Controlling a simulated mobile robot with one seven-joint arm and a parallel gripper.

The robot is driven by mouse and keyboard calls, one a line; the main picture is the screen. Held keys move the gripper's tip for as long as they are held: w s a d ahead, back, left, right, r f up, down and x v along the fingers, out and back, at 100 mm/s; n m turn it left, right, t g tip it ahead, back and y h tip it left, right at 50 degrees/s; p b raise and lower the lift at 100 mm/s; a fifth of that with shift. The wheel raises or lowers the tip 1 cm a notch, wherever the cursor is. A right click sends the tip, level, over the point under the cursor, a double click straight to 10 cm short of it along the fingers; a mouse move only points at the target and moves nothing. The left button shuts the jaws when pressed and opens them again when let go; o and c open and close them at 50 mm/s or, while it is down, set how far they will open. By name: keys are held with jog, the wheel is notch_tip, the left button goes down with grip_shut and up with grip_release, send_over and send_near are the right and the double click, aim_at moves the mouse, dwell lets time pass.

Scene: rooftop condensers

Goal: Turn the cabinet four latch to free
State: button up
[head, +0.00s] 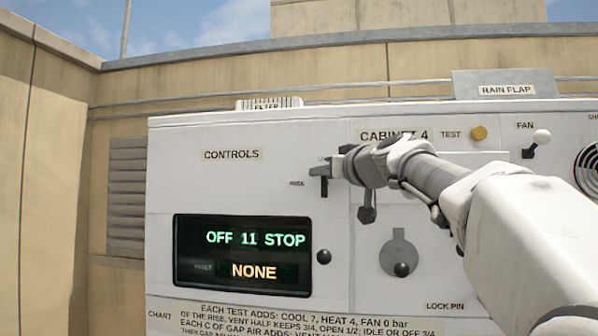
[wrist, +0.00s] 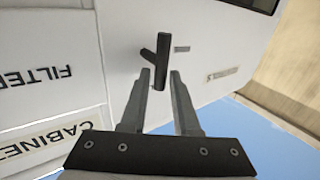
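The black latch handle (head: 321,180) is on the white front of cabinet four, left of the "CABINET 4" label. Its far end is partly hidden by my gripper. In the wrist view the latch (wrist: 161,62) shows as a dark bar with a short side stub. My gripper (head: 338,165) is at the latch in the head view. In the wrist view my gripper (wrist: 160,76) is open, its two fingers apart, with one end of the bar between their tips in the picture. I cannot tell whether either finger touches it. The small labels beside the latch are hard to read.
Below the latch are a display (head: 241,252) reading "OFF 11 STOP" and "NONE", a black knob (head: 324,257) and a lock-pin plate (head: 398,247). A fan switch (head: 538,141) and yellow test button (head: 479,133) are to the right. My arm covers the cabinet's right middle.

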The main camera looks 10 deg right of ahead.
jog(key=shift+w, duration=0.2)
grip_shut()
